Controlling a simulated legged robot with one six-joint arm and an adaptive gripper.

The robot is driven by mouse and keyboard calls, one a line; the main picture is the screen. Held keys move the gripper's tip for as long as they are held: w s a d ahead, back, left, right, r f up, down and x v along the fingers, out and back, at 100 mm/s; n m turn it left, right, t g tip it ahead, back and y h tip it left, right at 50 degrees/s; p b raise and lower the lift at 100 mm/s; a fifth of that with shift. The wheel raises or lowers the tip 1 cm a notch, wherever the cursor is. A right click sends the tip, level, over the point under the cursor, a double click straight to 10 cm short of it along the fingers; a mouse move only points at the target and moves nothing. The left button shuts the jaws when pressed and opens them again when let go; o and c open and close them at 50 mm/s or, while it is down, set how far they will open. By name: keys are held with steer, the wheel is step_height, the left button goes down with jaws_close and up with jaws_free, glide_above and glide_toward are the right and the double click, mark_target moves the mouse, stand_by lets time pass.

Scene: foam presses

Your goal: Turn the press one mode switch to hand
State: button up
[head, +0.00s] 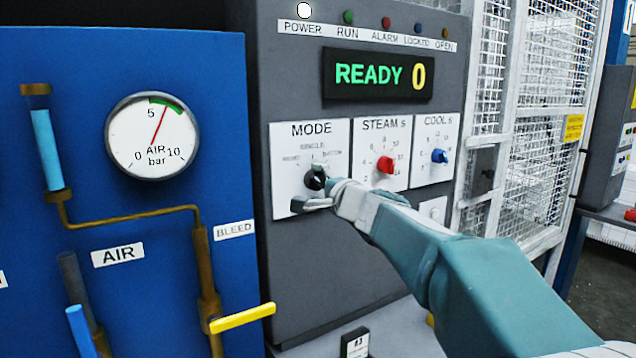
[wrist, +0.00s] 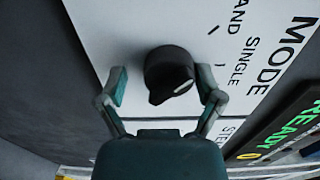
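The black mode switch knob (head: 314,179) sits on the white MODE plate (head: 334,137) of the grey press panel. In the wrist view the knob (wrist: 168,72) stands between my two fingers. My gripper (head: 316,194) is open around it, with a clear gap at the left finger; the right finger is close to the knob, contact unclear. My gripper also shows in the wrist view (wrist: 163,87). The knob's pale mark points to the lower right there, away from the HAND lettering (wrist: 238,18) at the top. My fingers partly hide the knob in the head view.
The red steam knob (head: 385,165) and blue cool knob (head: 439,156) are just right of the mode plate. The display (head: 378,75) above reads READY 0. A blue air panel (head: 225,130) with a yellow bleed lever (head: 243,318) stands left. A mesh guard (head: 545,95) is right.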

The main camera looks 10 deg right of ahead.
steer(key=shift+r, duration=0.2)
steer(key=shift+s, duration=0.15)
steer(key=v, duration=1.1)
steer(key=shift+s, duration=0.35)
steer(key=shift+f, duration=0.15)
